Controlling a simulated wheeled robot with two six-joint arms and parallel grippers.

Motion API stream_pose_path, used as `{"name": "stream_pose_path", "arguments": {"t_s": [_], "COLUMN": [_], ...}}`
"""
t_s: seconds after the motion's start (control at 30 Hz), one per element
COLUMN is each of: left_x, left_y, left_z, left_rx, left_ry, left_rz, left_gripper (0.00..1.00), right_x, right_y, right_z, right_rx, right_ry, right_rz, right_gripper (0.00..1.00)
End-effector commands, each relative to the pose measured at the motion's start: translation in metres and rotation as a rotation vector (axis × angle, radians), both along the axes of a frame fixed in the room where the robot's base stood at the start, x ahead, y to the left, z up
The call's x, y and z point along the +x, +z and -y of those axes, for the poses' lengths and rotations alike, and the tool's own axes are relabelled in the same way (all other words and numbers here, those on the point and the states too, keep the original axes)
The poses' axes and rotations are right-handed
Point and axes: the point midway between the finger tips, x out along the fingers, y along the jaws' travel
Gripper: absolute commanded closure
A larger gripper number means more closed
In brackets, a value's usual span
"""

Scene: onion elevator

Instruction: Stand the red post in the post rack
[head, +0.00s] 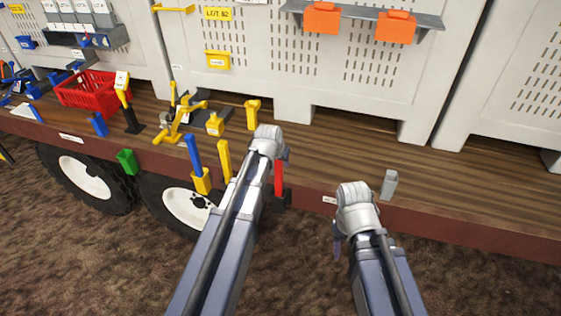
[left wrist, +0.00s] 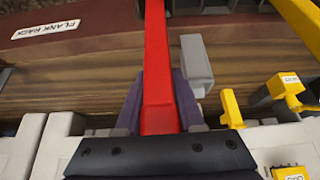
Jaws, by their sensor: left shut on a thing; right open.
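The red post (head: 278,178) hangs upright below my left gripper (head: 281,152) at the deck's front edge. In the left wrist view my left gripper (left wrist: 160,108) has its purple fingers on both sides of the red post (left wrist: 157,60), shut on it. I cannot tell for certain which holder is the post rack. My right gripper (head: 340,232) is open and empty, in front of the deck.
A blue post (head: 195,153) stands in a yellow holder, with a yellow post (head: 225,160) beside it. A grey block (head: 389,184) stands right on the deck. A red crate (head: 88,90) and several tools lie left. The deck (head: 460,205) is clear at right.

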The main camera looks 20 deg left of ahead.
Motion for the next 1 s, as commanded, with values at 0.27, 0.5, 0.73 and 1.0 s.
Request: {"name": "stream_pose_path", "arguments": {"t_s": [0.27, 0.5, 0.73, 1.0], "left_x": [0.0002, 0.0002, 0.0001, -0.0003], "left_y": [-0.0039, -0.0037, -0.0038, -0.0035], "left_z": [0.0000, 0.0000, 0.0000, 0.0000], "left_rx": [0.000, 0.000, 0.000, 0.000], "left_ry": [0.000, 0.000, 0.000, 0.000], "left_rz": [0.001, 0.001, 0.000, 0.000], "left_gripper": [1.00, 0.54, 0.28, 0.28], "right_x": [0.0000, 0.0000, 0.0000, 0.0000], "right_y": [-0.0040, -0.0038, -0.0038, -0.0035], "right_z": [0.0000, 0.0000, 0.0000, 0.0000], "right_rx": [0.000, 0.000, 0.000, 0.000], "right_ry": [0.001, 0.001, 0.001, 0.001], "right_rz": [0.000, 0.000, 0.000, 0.000], "right_gripper": [0.50, 0.50, 0.50, 0.50]}}
